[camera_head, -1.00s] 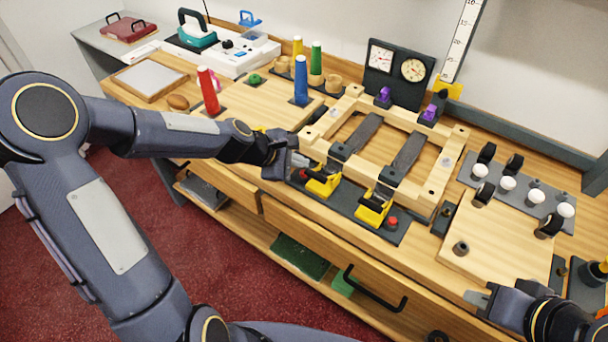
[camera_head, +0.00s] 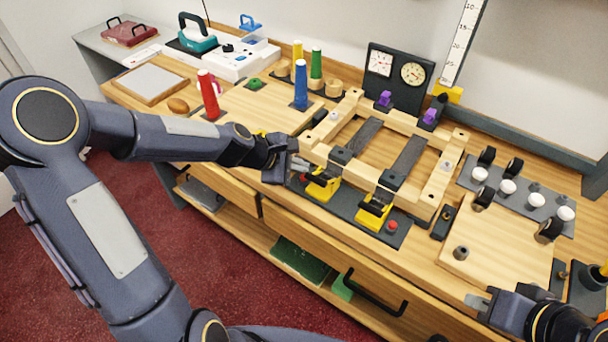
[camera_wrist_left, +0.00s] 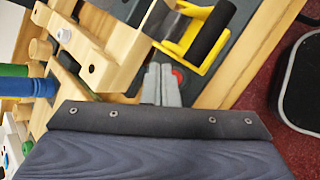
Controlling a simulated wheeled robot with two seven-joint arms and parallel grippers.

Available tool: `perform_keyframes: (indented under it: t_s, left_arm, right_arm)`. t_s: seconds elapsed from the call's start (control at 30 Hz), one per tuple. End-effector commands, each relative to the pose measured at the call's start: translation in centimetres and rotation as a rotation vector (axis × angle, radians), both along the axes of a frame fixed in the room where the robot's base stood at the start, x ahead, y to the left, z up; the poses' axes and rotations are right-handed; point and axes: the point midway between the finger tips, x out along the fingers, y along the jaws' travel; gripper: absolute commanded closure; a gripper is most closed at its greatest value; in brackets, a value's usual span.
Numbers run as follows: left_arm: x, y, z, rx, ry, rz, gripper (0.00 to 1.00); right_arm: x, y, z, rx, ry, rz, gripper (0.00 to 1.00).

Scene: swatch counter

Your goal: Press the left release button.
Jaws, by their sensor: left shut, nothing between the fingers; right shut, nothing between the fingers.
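The left release button is a small red button (camera_head: 304,178) at the left end of the dark clamp strip along the counter's front. It also shows in the left wrist view (camera_wrist_left: 178,76), partly hidden by my fingertips. My left gripper (camera_head: 299,164) is shut and empty, its tips right beside the button; I cannot tell whether they touch it. In the left wrist view the shut fingers (camera_wrist_left: 161,72) point at the strip. A second red button (camera_head: 392,226) sits at the strip's right end. My right gripper (camera_head: 477,301) is shut and empty over the counter's front right.
Two yellow clamps with black handles, left (camera_head: 322,187) and right (camera_head: 372,217), stand on the strip between the buttons. A wooden frame (camera_head: 436,190) lies just behind. Coloured cones, including a blue one (camera_head: 301,88), stand further back left.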

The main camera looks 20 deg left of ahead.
Motion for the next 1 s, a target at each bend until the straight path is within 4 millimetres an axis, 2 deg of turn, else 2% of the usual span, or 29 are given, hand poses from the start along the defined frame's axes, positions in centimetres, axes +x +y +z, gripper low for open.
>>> perform_keyframes:
  t_s: [0.77,1.0]
  left_arm:
    - [0.00,0.00,0.00,0.000,0.000,0.000,1.00]
    - [0.00,0.00,-0.72,0.000,0.000,0.000,1.00]
  right_arm:
    - [0.00,0.00,0.00,0.000,0.000,0.000,1.00]
    - [0.00,-0.01,-0.75,0.000,0.000,0.000,1.00]
